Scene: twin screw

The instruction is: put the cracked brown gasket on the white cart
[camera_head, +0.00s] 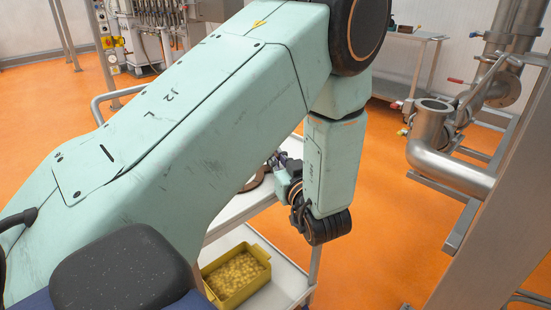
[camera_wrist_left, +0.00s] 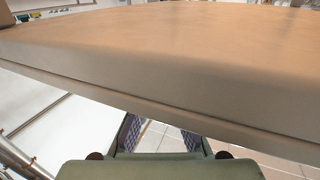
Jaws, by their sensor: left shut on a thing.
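My left arm reaches across the head view, and its left gripper (camera_head: 277,162) is over the white cart (camera_head: 240,203). The gripper is shut on the brown gasket (camera_head: 257,181), which shows only as a small curved piece beside the fingers; my arm hides the rest. In the left wrist view the brown gasket (camera_wrist_left: 170,50) fills the upper part, very close, with its rim crossing above the dark fingers of the left gripper (camera_wrist_left: 158,135). No crack can be made out. I cannot tell whether the gasket touches the cart's top. My right gripper is out of view.
A yellow bin (camera_head: 237,277) of pale pieces stands on the cart's lower shelf. Steel piping with an open upright pipe end (camera_head: 432,122) is at the right. A steel table (camera_head: 400,36) is at the back. Open orange floor (camera_head: 385,215) lies between cart and pipes.

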